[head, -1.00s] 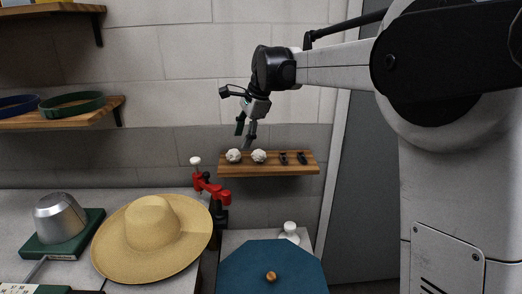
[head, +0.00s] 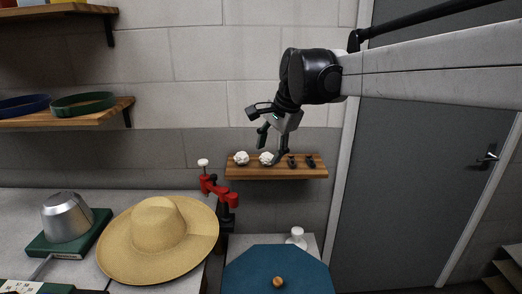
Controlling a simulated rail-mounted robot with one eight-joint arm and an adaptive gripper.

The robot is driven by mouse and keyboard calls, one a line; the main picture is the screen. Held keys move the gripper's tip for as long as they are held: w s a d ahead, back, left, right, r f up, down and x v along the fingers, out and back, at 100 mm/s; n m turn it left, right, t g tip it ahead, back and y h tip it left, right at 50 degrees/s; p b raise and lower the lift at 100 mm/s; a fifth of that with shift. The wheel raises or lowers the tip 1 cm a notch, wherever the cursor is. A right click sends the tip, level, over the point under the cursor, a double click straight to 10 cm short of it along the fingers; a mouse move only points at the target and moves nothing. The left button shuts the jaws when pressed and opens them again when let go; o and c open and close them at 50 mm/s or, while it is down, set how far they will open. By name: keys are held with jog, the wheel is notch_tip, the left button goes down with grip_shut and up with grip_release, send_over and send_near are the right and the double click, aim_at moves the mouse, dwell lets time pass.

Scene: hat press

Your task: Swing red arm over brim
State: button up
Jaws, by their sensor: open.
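The red arm (head: 220,190) stands at the back edge of the counter, just right of the hat, with a white knob (head: 203,162) on its upper left end and a dark post below. The straw hat (head: 158,222) lies on the counter, and its wide brim (head: 124,264) reaches close to the red arm's left side. The red arm appears beside the brim, not over it. My gripper (head: 269,145) is open and empty, pointing down in front of the small wall shelf, above and right of the red arm.
The wall shelf (head: 238,172) holds two white crumpled balls and two small dark items. A blue octagonal top (head: 278,268) with a wooden knob stands front centre, a white bottle-like object (head: 296,236) behind it. A metal block (head: 67,217) sits on a green base at left.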

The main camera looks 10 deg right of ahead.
jog(key=shift+w+a, duration=0.1)
jog(key=shift+w, duration=0.15)
jog(key=c, duration=0.5)
jog(key=shift+m+g, duration=0.5)
jog(key=w+a, duration=0.1)
jog(key=w, duration=0.4)
jog(key=w+a, duration=0.1)
jog(key=w, duration=0.2)
jog(key=shift+a+r+p, duration=0.15)
jog(key=shift+a+p, duration=0.15)
jog(key=shift+p, duration=0.1)
grip_shut()
jog(key=w+a+f+m+g+y+p, duration=0.1)
jog(key=w+a+f, duration=0.2)
jog(key=w, duration=0.4)
jog(key=w+a+f+m+g+p, duration=0.1)
jog(key=w+a+f, duration=0.25)
jog(key=w, duration=0.35)
jog(key=w+a+f, duration=0.1)
jog(key=a+f, duration=0.3)
jog(key=f, duration=0.4)
jog(key=w+a+f+m+g+p, duration=0.1)
jog(key=a+f, duration=0.3)
jog(key=f, duration=0.5)
jog(key=shift+w+m+g+y, duration=0.3)
jog(key=shift+w, duration=0.5)
